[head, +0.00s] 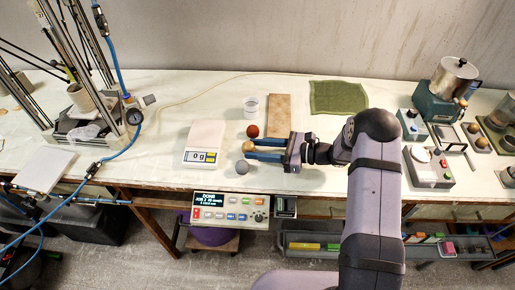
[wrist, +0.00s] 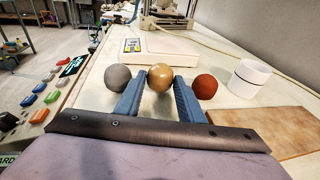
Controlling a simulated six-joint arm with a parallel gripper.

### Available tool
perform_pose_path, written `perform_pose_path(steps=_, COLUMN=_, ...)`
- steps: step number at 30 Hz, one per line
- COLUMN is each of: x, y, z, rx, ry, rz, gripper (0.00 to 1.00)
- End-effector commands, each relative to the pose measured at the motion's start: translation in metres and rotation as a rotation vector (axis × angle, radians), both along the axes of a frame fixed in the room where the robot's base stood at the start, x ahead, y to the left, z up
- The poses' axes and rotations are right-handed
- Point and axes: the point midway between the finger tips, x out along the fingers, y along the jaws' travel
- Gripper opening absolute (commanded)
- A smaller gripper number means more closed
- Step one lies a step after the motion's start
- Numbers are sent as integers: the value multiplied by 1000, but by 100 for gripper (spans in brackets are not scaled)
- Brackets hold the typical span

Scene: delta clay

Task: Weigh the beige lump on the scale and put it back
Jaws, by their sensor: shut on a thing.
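The beige lump (wrist: 160,77) is between the two blue fingers of my gripper (wrist: 160,93), which is shut on it; the lump also shows in the head view (head: 248,147). The white scale (head: 206,137) stands just left of the gripper in the head view and reads 0 g, with nothing on its plate. In the wrist view the scale (wrist: 160,46) is straight ahead, beyond the lump. Whether the lump touches the table is hard to tell.
A red ball (head: 252,131) and a grey ball (head: 242,165) lie close on either side of the fingers. A white cup (head: 250,107), a brown board (head: 279,118) and a green cloth (head: 338,97) are behind. A control panel (head: 230,208) hangs at the front edge.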

Motion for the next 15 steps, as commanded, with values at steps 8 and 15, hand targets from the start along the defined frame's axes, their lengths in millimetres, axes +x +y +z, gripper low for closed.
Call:
perform_pose_path(steps=8, x=0, y=0, z=-4, rx=1, ry=0, rz=0, gripper=7)
perform_pose_path(steps=15, x=0, y=0, z=-8, rx=1, ry=0, rz=0, gripper=7)
